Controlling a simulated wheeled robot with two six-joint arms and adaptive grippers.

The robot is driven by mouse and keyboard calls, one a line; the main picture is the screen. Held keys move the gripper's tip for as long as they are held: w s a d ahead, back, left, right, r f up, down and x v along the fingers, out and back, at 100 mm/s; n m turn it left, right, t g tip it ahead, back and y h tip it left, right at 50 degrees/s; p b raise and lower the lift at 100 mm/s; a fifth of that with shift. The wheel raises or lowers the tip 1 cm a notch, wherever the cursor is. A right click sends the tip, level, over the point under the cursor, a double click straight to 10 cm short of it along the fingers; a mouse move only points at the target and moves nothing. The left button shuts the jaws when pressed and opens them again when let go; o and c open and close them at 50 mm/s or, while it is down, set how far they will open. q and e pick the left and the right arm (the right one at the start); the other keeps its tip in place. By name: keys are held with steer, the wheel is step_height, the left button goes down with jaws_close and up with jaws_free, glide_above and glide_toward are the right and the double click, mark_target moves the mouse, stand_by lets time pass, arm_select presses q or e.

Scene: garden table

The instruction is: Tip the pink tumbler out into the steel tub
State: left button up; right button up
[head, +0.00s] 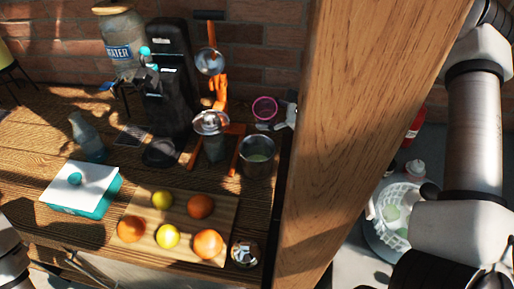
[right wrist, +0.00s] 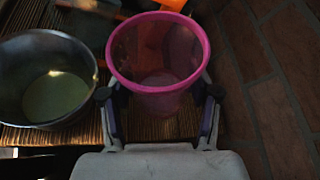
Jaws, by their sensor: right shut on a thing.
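The pink tumbler (head: 265,108) stands out near the back wall in the head view, roughly upright with its open rim up. In the right wrist view the tumbler (right wrist: 158,60) sits between both fingers of my right gripper (right wrist: 160,105), which is shut on it. Its contents are hard to make out. In the head view the right gripper (head: 290,115) is partly hidden by the wooden post. The steel tub (head: 257,172) stands in front of the tumbler, with pale liquid inside. The tub also shows left of the tumbler in the right wrist view (right wrist: 82,105), apart from it.
A tall wooden post (head: 345,140) blocks part of the right side. A juicer press (head: 212,122) with orange handles stands left of the tub. A cutting board (head: 186,222) holds several citrus fruits. A small metal cup (head: 245,253) stands near the front edge. The brick wall is close behind.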

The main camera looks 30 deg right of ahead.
steer(key=f, duration=0.1)
steer(key=f+b, duration=0.1)
steer(key=f, duration=0.1)
steer(key=shift+w+d+f+m+b, duration=0.2)
steer(key=shift+w+f+m+b, duration=0.1)
steer(key=shift+f+b, duration=0.1)
steer(key=shift+w+d+f+g, duration=0.1)
steer(key=shift+f+g, duration=0.1)
steer(key=shift+g, duration=0.2)
steer(key=shift+w+d+f+m+y+p, duration=0.25)
steer(key=shift+w+m+y+p, duration=0.15)
steer(key=shift+m+p, duration=0.25)
steer(key=shift+w+d+f+m+g, duration=0.1)
steer(key=shift+d+f+m+g, duration=0.1)
steer(key=shift+m+g, duration=0.35)
steer(key=shift+w+f+y, duration=0.1)
steer(key=shift+w+y, duration=0.05)
steer(key=shift+y, duration=0.25)
arm_select(q)
steer(key=shift+f, duration=0.7)
arm_select(e)
steer(key=shift+m, duration=0.3)
